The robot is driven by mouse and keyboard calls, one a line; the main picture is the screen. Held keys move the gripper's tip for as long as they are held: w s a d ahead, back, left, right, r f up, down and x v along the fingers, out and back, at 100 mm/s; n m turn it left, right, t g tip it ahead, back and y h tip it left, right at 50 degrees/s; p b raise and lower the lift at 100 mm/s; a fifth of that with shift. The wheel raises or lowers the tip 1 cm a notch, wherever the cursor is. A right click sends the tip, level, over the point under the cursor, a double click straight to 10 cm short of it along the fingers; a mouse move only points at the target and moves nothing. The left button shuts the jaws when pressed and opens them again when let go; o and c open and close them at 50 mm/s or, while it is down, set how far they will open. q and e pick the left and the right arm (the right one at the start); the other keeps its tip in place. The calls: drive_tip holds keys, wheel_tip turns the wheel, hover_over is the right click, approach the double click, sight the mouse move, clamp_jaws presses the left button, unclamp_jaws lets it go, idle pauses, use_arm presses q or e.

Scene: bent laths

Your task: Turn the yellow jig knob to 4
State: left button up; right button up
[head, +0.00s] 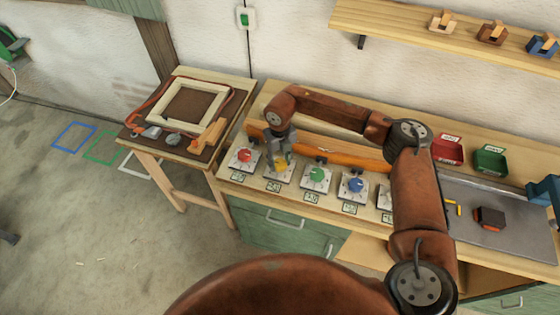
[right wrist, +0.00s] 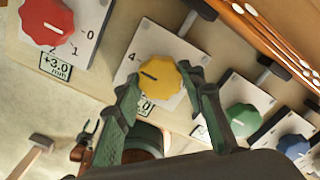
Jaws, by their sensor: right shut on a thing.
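The yellow jig knob (head: 280,164) sits on a white plate on the bench, second from the left in a row of knobs. In the right wrist view the yellow knob (right wrist: 161,88) has a dark pointer mark toward its left side, a little below the printed 4. My right gripper (head: 281,158) is over the knob, with its green-grey fingers (right wrist: 160,98) on either side, shut on it. The fingers hide part of the plate and its label. My left gripper is out of view.
A red knob (head: 243,155) stands to the left; a green knob (head: 317,174) and a blue knob (head: 356,184) stand to the right. An orange lath (head: 345,154) runs behind the row. Red (head: 447,151) and green (head: 491,161) trays sit further right.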

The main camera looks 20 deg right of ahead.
sight(280, 163)
idle(0.3)
drive_tip(key=o, duration=1.2)
drive_tip(key=shift+c, duration=0.2)
wheel_tip(280, 163, up, 12)
